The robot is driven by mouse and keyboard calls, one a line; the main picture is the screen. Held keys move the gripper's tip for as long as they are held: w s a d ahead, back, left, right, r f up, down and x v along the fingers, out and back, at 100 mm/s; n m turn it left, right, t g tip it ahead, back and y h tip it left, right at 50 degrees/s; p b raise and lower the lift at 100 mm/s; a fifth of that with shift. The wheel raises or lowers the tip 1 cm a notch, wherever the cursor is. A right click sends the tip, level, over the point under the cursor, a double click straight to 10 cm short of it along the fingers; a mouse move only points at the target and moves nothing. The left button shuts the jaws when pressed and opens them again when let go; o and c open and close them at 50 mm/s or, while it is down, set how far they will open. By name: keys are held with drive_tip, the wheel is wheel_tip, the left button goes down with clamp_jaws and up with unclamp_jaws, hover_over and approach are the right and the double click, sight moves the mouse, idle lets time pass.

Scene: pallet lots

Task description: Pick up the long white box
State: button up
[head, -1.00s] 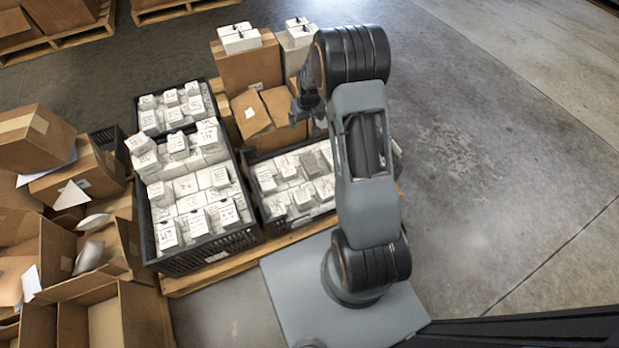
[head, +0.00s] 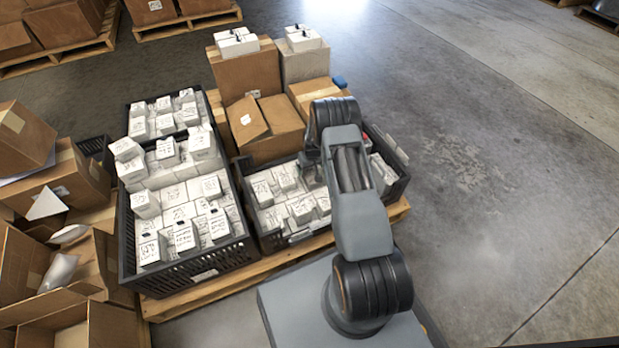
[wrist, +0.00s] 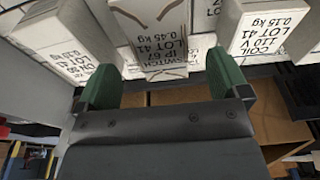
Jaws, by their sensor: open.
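My gripper (wrist: 162,80) shows in the wrist view with its two green fingers apart. A white box (wrist: 163,48) with printed text reading "SWITCH", "LOT 41" and "0.45 kg" lies just beyond the gap between the fingers. I cannot tell whether a finger touches it. More white boxes stand close on both sides, one labelled "COIL" (wrist: 262,30). In the head view my gripper is low over the front black crate (head: 268,240), mostly hidden by my arm. A long, thin white piece (head: 393,148) shows at that crate's right side; I cannot tell which is the long white box.
A larger black crate (head: 205,268) full of white boxes stands to the left on the same wooden pallet (head: 185,300). Brown cartons (head: 247,78) with small white boxes on top stand behind. Open cartons (head: 90,320) lie at far left. The floor at right is clear.

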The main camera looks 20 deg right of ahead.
sight(310, 172)
drive_tip(key=shift+w+f+b, duration=0.15)
drive_tip(key=shift+f+b, duration=0.65)
drive_tip(key=shift+f, duration=0.6)
drive_tip(key=shift+w+f+b, duration=0.15)
drive_tip(key=shift+f+b, duration=0.65)
drive_tip(key=shift+f, duration=0.55)
drive_tip(key=shift+r, duration=0.1)
drive_tip(key=c, duration=1.2)
drive_tip(key=shift+c, duration=0.4)
drive_tip(key=shift+r, duration=0.15)
